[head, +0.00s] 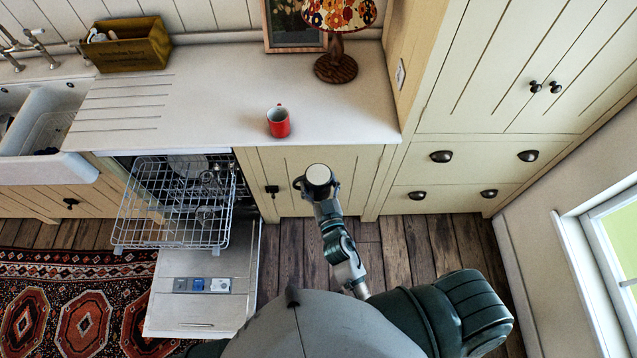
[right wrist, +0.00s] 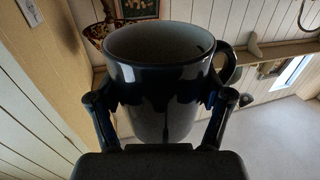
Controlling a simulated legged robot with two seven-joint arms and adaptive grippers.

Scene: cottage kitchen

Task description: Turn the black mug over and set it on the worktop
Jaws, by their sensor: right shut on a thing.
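My right gripper (right wrist: 160,112) is shut on the mug's sides, one finger on each. My left gripper is not in view.
A red mug (head: 278,122) stands near the worktop's front edge. A lamp (head: 336,68) and a wooden box (head: 133,47) stand at the back. The dishwasher's door (head: 205,290) is down and its rack (head: 175,228) is out. Clear worktop lies right of the red mug.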

